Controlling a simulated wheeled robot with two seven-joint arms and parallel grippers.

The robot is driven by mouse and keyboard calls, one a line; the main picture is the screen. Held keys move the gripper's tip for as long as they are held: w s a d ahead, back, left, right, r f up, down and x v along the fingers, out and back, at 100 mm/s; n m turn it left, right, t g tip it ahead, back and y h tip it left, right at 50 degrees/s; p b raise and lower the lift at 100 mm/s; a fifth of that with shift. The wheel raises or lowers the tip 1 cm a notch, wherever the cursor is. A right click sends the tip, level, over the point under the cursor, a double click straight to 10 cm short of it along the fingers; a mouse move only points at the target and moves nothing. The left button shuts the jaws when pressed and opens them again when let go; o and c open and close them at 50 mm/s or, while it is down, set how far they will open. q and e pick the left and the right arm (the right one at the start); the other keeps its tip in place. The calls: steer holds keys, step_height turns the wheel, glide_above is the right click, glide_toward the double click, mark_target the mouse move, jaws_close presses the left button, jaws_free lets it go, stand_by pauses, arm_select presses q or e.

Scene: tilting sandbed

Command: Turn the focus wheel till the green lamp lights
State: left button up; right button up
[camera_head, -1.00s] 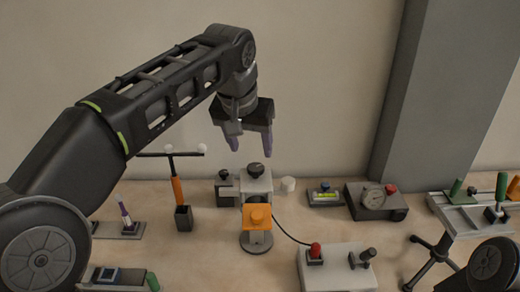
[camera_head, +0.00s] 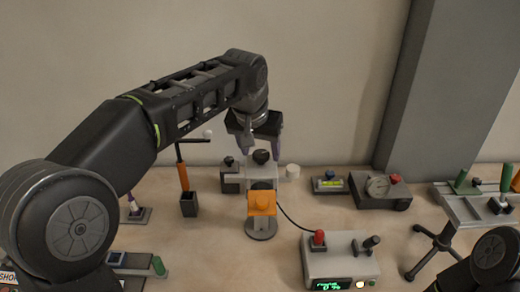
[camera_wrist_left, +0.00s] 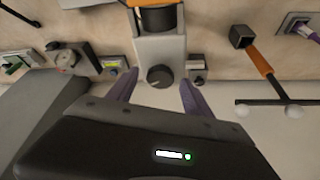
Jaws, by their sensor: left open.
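A pale grey stand with an orange block (camera_head: 262,202) and a round grey foot is in the middle of the table. A dark round knob (camera_head: 261,157), apparently the focus wheel, sits on its top; it also shows in the left wrist view (camera_wrist_left: 160,77). My left gripper (camera_head: 262,147) is open, its purple fingers just above and around the knob's sides, with a gap on each side in the wrist view (camera_wrist_left: 159,91). A grey control box (camera_head: 318,262) has a green-lettered display (camera_head: 333,285) and small round lamps (camera_head: 360,284); I cannot tell a lit green one.
A gauge box (camera_head: 378,188) stands right. An orange-handled tool (camera_head: 183,176) stands left.

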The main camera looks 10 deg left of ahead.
arm_select(q)
steer(key=shift+f, duration=0.2)
jaws_close()
stand_by(0.6)
